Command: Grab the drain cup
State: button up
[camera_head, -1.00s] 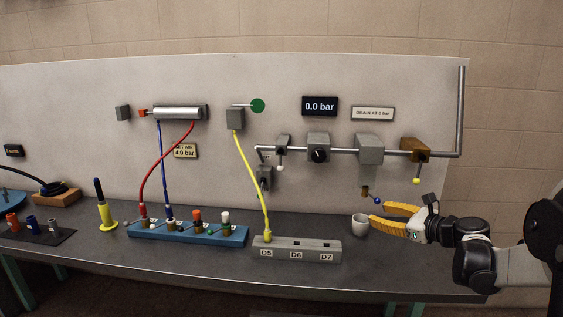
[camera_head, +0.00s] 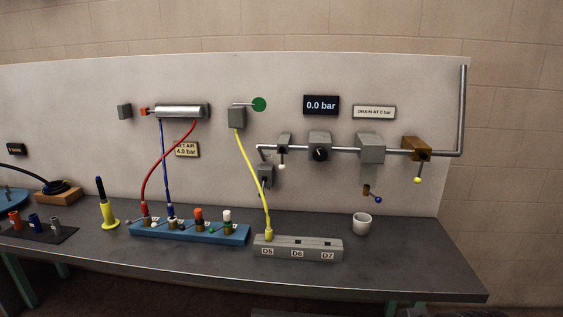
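The drain cup (camera_head: 362,224) is a small white cup standing upright on the grey bench, right of the grey block marked D5, D6 and D7. It stands below the drain outlet (camera_head: 367,190), a small brown fitting with a blue-tipped lever, and apart from it. Nothing touches the cup. My gripper is not in this view.
The grey D5–D7 block (camera_head: 298,250) stands left of the cup, with a yellow hose (camera_head: 252,185) plugged into D5. A blue manifold (camera_head: 190,232) with red and blue hoses is further left. Pipes and valves (camera_head: 370,149) hang above. The bench (camera_head: 420,268) is clear right of the cup.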

aim_at(362, 228)
jog(key=i+z, duration=0.2)
jog(key=z, duration=0.25)
jog(key=i+z, duration=0.15)
jog(key=z, duration=0.3)
jog(key=i+z, duration=0.2)
jog(key=z, duration=0.2)
